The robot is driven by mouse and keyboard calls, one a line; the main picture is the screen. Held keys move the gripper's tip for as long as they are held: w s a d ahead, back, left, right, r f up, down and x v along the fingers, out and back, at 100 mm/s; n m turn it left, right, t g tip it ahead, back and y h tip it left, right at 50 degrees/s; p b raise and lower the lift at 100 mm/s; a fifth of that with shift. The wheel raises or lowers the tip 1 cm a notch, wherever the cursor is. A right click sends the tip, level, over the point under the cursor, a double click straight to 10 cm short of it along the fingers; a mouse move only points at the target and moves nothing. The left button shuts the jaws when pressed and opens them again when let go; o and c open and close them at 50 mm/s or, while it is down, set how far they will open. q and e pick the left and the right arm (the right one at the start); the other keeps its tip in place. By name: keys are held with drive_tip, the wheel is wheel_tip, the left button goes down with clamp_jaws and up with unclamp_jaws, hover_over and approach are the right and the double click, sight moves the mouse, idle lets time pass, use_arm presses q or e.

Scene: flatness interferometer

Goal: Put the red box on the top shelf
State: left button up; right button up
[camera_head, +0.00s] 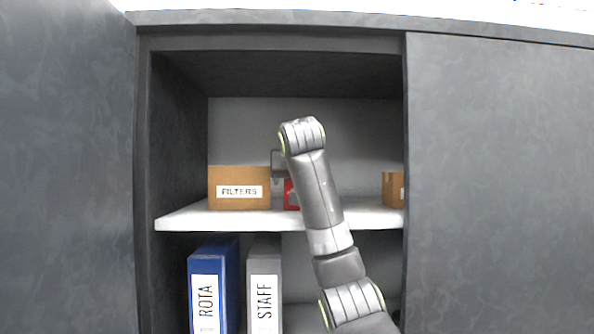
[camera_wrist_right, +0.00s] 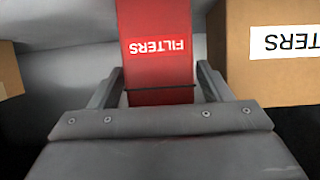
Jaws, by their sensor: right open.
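The red box (camera_head: 289,196) is on the white top shelf (camera_head: 240,222) of the cabinet, mostly hidden behind my right arm in the head view. In the right wrist view the red box (camera_wrist_right: 160,30) shows an upside-down FILTERS label and reaches in between my two fingers. My right gripper (camera_wrist_right: 160,82) is open, with a finger on each side of the box and a visible gap. In the head view only part of this gripper (camera_head: 278,162) shows, beside the arm's end. My left gripper is not in view.
A brown FILTERS box (camera_head: 239,177) stands just left of the red box. Another brown box (camera_head: 392,189) is at the shelf's right end. Blue ROTA (camera_head: 207,285) and grey STAFF (camera_head: 264,290) binders stand below. Dark cabinet walls bound the opening.

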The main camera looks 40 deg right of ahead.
drive_tip(key=b+v, duration=0.1)
drive_tip(key=v, duration=0.1)
drive_tip(key=b+v, duration=0.1)
drive_tip(key=v, duration=0.1)
drive_tip(key=b+v, duration=0.1)
drive_tip(key=v, duration=0.1)
drive_tip(key=shift+s+a+f+b, duration=0.15)
drive_tip(key=shift+f+b, duration=0.1)
drive_tip(key=shift+b, duration=0.15)
drive_tip(key=b+v, duration=0.6)
drive_tip(key=b, duration=0.1)
drive_tip(key=shift+r, duration=0.25)
